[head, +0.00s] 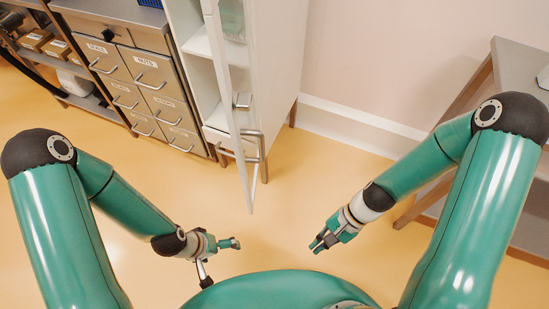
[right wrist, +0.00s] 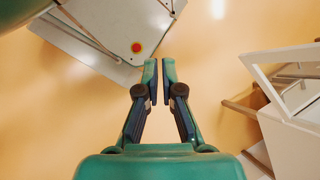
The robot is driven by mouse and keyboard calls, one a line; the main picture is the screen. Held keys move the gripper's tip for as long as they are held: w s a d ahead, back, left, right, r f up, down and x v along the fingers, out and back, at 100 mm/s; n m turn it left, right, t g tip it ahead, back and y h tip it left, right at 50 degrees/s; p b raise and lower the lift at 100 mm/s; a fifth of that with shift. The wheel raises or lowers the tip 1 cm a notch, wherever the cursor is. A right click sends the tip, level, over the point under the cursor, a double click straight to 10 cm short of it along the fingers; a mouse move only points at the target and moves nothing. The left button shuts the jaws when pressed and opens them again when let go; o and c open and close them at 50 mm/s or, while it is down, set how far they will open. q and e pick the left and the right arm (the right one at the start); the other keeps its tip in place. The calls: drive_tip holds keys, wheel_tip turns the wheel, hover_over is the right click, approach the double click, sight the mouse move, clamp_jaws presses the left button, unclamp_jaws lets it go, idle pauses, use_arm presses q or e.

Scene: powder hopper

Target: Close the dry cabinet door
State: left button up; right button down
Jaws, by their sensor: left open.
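The tall white dry cabinet (head: 272,70) stands at the top centre of the head view. Its door (head: 232,120) stands open, seen nearly edge-on, with its lower corner pointing toward me. A bar handle (head: 262,158) shows beside the door's lower part. My left gripper (head: 236,243) is open and empty, low in front of the door and apart from it. My right gripper (head: 316,245) is to the right of the door's lower corner, apart from it. The right wrist view shows its fingertips (right wrist: 160,68) with a narrow gap and nothing between them.
Grey drawer units (head: 125,80) with labels and handles stand left of the cabinet. A grey table (head: 518,75) with wooden legs stands at the right. The yellow floor (head: 300,190) between the door and the table is clear.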

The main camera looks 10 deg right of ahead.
drive_tip(key=w+d+r+m+t+y+b, duration=0.3)
drive_tip(key=w+r+m+t+y+b, duration=0.5)
drive_tip(key=w+r+m+t+y, duration=0.5)
use_arm(q)
wheel_tip(320, 180, down, 11)
drive_tip(key=shift+r+b, duration=0.2)
drive_tip(key=shift+b, duration=0.1)
use_arm(e)
drive_tip(key=w+a+r+g+h, duration=0.1)
drive_tip(key=w+a, duration=0.2)
drive_tip(key=a, duration=0.3)
drive_tip(key=w+a+r+n+g+h, duration=0.1)
drive_tip(key=w+a+g+h, duration=0.1)
drive_tip(key=a, duration=0.4)
drive_tip(key=shift+w+r, duration=0.25)
drive_tip(key=shift+w, duration=0.35)
drive_tip(key=shift+a, duration=0.15)
